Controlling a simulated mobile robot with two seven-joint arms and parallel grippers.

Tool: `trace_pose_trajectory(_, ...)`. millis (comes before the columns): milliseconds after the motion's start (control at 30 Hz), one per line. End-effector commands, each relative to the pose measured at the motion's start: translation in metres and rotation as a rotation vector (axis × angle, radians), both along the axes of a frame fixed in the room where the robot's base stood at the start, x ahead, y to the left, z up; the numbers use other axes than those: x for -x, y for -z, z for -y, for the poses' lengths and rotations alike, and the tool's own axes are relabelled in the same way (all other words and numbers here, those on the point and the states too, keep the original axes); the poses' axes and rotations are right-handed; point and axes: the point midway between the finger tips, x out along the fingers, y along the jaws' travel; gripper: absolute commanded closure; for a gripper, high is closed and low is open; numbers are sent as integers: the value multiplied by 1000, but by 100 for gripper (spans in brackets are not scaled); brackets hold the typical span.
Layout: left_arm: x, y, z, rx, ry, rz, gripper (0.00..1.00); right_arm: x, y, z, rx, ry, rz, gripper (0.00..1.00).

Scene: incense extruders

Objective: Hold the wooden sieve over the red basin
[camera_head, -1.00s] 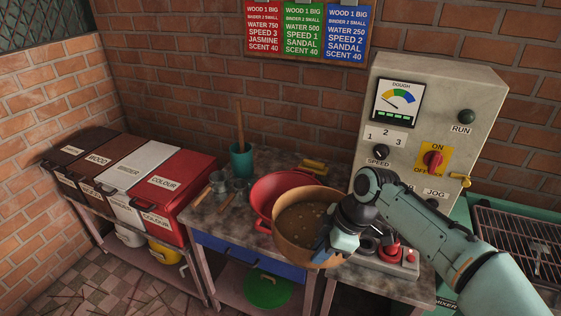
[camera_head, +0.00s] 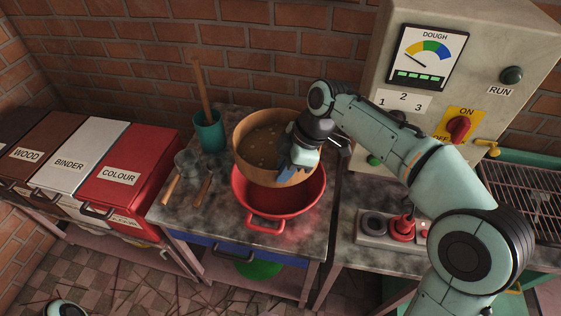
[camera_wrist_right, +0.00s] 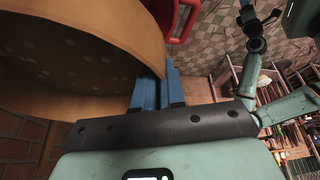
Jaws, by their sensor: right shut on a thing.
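The round wooden sieve (camera_head: 247,167) is held by its right rim in my right gripper (camera_head: 296,162). In the head view it overlaps the back part of the red basin (camera_head: 288,200), whose front wall and handle show below it; the gap between them is hard to judge. In the right wrist view the sieve wall (camera_wrist_right: 110,30) fills the upper left, beside the blue fingers (camera_wrist_right: 157,92). A red part of the basin (camera_wrist_right: 178,18) shows at the top. Part of my left arm shows at the head view's lower left edge; its jaws cannot be made out.
The red colour bin (camera_head: 128,167) is farther left. The grey control machine (camera_head: 480,50) and a pedestal with a red knob (camera_head: 402,228) are at the right.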

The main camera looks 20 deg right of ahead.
Motion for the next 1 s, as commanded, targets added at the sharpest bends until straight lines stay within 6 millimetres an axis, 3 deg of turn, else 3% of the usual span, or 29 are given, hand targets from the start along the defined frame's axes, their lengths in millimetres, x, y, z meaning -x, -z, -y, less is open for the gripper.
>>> trace_pose_trajectory(500,8,42,0,-1,-2,-3,49,0,51,0,0,0,0,100)
trace_pose_trajectory(867,7,44,0,-2,-3,3,49,0,54,0,0,0,2,100)
trace_pose_trajectory(900,7,44,0,-2,-3,3,49,0,54,-2,0,-1,2,100)
trace_pose_trajectory(967,7,44,0,-2,-3,3,49,1,54,-37,-3,-16,1,100)
trace_pose_trajectory(1000,7,44,0,-2,-3,3,49,0,54,-34,0,-2,2,100)
